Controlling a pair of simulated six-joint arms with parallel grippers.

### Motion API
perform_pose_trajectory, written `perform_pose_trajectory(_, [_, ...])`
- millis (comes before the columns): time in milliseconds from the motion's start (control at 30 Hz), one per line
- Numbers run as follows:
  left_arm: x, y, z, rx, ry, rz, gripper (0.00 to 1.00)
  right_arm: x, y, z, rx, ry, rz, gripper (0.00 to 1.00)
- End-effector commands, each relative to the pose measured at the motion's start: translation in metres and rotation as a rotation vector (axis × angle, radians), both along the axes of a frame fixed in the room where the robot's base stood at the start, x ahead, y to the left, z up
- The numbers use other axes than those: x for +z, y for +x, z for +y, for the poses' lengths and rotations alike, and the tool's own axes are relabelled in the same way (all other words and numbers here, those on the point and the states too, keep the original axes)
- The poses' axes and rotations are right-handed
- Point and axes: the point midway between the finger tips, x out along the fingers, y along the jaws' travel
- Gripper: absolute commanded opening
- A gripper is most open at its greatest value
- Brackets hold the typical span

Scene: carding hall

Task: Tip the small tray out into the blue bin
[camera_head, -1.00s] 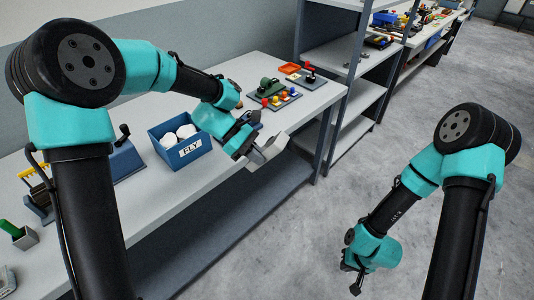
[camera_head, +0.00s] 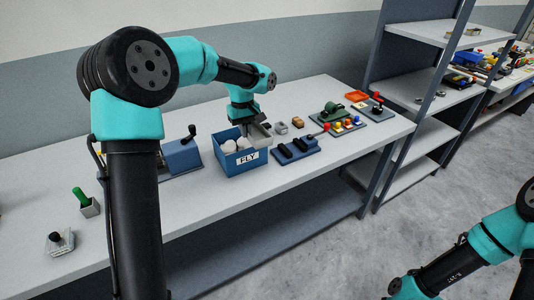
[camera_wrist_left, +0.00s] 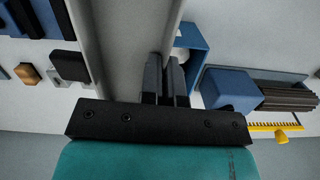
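The blue bin (camera_head: 243,164), labelled FLY, stands on the bench with white, rounded pieces in it. My left gripper (camera_head: 243,128) is at the bin's back right, shut on the wall of the small grey tray (camera_head: 260,137). The tray is by the bin's right side, partly hidden by gripper and bin. In the left wrist view the tray (camera_wrist_left: 118,45) fills the upper middle, its wall between the gripper's fingers (camera_wrist_left: 165,80). The bin (camera_wrist_left: 193,48) shows just right of it. I cannot tell what the tray holds. My right gripper (camera_head: 392,296) is cut off at the bottom edge.
A blue block with a black crank (camera_head: 182,156) stands left of the bin. A blue board with black pieces (camera_head: 296,152) lies close on its right. A grey shelf rack (camera_head: 425,95) stands right of the bench. The bench front is mostly clear.

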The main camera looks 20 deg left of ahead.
Motion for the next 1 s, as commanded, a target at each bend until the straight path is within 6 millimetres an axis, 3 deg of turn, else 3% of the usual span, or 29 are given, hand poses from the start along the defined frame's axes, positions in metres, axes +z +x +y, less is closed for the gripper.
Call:
perform_pose_trajectory(100, [0.026,0.016,0.036,0.03,0.039,-0.04,0.0,0.0,0.0,0.0,0.0,0.0,0.0,0.0])
perform_pose_trajectory(333, [0.063,0.032,0.076,0.068,0.083,-0.076,0.0,0.0,0.0,0.0,0.0,0.0,0.0,0.0])
perform_pose_trajectory(1000, [0.069,0.033,0.082,0.074,0.09,-0.078,0.0,0.0,0.0,0.0,0.0,0.0,0.0,0.0])
